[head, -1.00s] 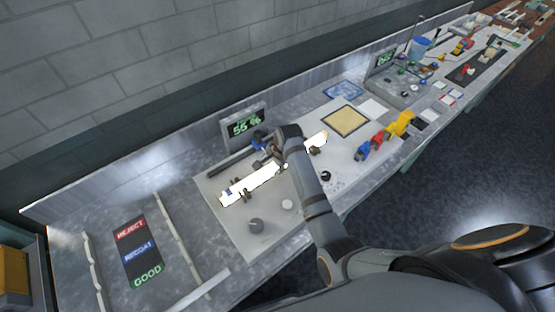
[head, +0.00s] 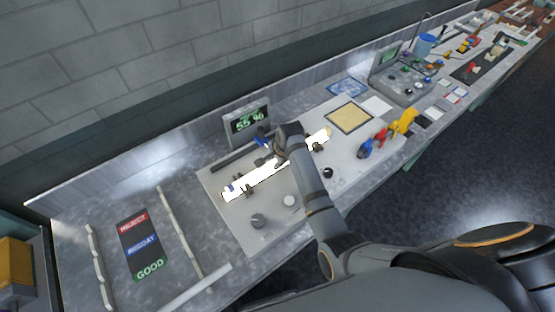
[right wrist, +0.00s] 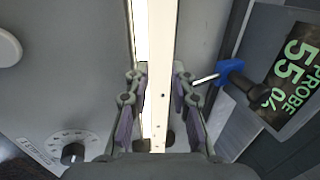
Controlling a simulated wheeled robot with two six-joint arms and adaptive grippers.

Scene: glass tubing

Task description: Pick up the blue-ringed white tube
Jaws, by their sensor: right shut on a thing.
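The white tube (head: 255,177) glows bright and lies slanted over the grey panel of the bench in the head view. A small bluish mark shows near its left end; I cannot make out a clear ring. My right gripper (head: 278,160) is at the tube's middle, partly hidden by its own arm. In the right wrist view the tube (right wrist: 157,30) runs upright between the two fingers of my right gripper (right wrist: 158,95), which is shut on it. Whether the tube is clear of its supports cannot be told. My left gripper is not in view.
A probe display (head: 249,124) stands behind the tube, with a blue probe (right wrist: 231,67) close to the right finger. Knobs (head: 257,221) lie in front. A REJECT, RECOAT, GOOD board (head: 141,245) lies between rails at left. Blue, red and yellow tools (head: 381,138) stand at right.

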